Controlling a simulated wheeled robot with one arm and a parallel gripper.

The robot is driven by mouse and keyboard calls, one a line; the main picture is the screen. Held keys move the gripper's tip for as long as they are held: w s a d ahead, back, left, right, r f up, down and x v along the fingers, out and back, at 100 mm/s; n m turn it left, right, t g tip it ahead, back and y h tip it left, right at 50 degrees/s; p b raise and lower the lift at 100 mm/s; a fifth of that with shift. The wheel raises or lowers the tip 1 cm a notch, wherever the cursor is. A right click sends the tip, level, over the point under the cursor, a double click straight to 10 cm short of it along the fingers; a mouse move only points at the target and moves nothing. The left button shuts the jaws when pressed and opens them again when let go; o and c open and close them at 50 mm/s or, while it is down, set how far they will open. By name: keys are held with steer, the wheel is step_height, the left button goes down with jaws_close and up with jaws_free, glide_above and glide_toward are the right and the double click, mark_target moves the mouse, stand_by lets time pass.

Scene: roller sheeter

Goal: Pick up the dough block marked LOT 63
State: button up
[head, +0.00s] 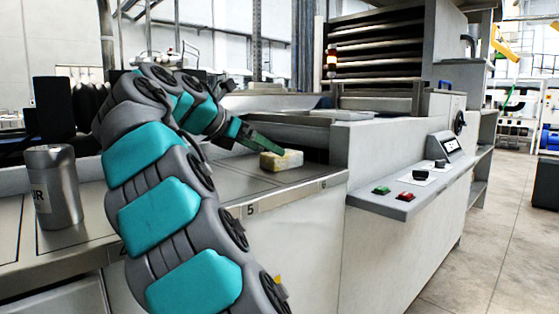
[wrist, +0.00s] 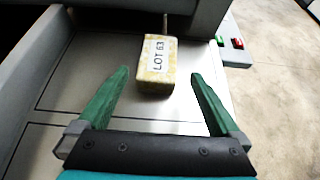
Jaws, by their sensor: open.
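The dough block (head: 282,160) is a pale yellow, rough block lying on the metal work surface near its right end. In the wrist view the dough block (wrist: 156,64) carries a white label reading LOT 63. My gripper (head: 277,149) reaches toward it from the left in the head view. In the wrist view my gripper (wrist: 159,74) is open, with one green finger on each side of the block. There are visible gaps between the fingers and the block. The fingertips reach about the block's near part.
The metal surface (head: 230,178) has marked sections, with 5 and 6 on its front edge. A machine wall (head: 338,146) stands just right of the block. A metal canister (head: 55,190) stands at the left. A control shelf (head: 400,200) with green and red buttons juts out at the right.

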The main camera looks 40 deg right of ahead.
mark_target(282, 160)
steer(key=b+x, duration=0.1)
steer(key=x, duration=0.6)
steer(key=shift+w+d, duration=0.2)
steer(key=shift+d, duration=0.15)
steer(key=c, duration=1.5)
jaws_close()
steer(key=shift+r, duration=0.2)
